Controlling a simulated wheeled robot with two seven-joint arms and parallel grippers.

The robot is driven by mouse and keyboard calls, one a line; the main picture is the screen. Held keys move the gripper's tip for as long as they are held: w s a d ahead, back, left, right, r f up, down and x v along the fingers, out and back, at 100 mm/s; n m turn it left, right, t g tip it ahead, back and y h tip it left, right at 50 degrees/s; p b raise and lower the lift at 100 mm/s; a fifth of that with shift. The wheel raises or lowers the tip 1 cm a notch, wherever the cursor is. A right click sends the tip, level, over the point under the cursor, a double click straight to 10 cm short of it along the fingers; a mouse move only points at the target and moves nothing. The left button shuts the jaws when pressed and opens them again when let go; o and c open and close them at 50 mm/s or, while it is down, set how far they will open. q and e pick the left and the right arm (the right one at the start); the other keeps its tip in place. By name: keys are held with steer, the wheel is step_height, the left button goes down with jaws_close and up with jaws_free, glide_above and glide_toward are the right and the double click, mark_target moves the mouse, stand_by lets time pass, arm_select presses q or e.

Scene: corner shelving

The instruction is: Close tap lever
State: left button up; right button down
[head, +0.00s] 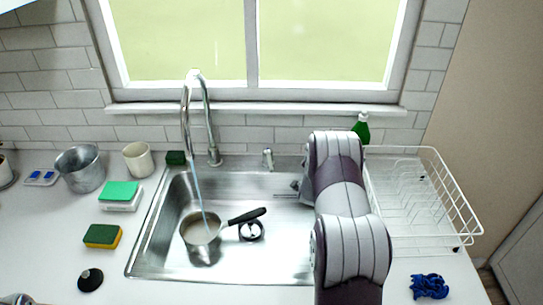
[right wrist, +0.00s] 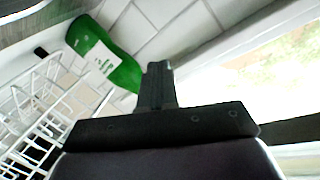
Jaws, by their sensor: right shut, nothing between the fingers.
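The chrome tap (head: 210,130) arches over the sink (head: 145,235), with a stream of water running from its spout into a small saucepan (head: 202,232). A short chrome fitting (head: 267,158) stands on the sink's back edge, right of the tap; I cannot tell if it is the tap lever. My right gripper (head: 288,190) is over the right part of the sink, in front of and right of that fitting, apart from it. In the right wrist view its fingers (right wrist: 157,78) are together and empty. No lever shows in that view.
A white dish rack (head: 425,200) and a green bottle (head: 362,128) stand right of the sink. The bottle also shows in the right wrist view (right wrist: 105,55). A metal bucket (head: 80,170), cup (head: 138,160) and sponges (head: 102,236) are at left. The window sill (head: 250,108) runs behind.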

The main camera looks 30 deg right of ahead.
steer(key=d+r+n+g+y+p, duration=0.1)
steer(key=d+g+y+p, duration=0.25)
steer(key=d, duration=0.55)
steer(key=n+g+y+p, duration=0.2)
steer(key=n+y+p, duration=0.1)
steer(key=n+y, duration=0.85)
glide_toward(269, 160)
step_height(269, 160, down, 5)
steer(key=s+d, duration=0.2)
steer(key=d, duration=0.1)
arm_select(q)
step_height(269, 160, up, 10)
steer(key=p, duration=0.2)
steer(key=shift+r, duration=0.25)
arm_select(e)
steer(key=a, duration=0.1)
steer(key=w+a+f, duration=0.1)
steer(key=a, duration=0.2)
steer(key=shift+w+f, duration=0.15)
steer(key=shift+w, duration=0.1)
arm_select(q)
steer(key=shift+d, duration=0.1)
arm_select(e)
steer(key=shift+d, duration=0.1)
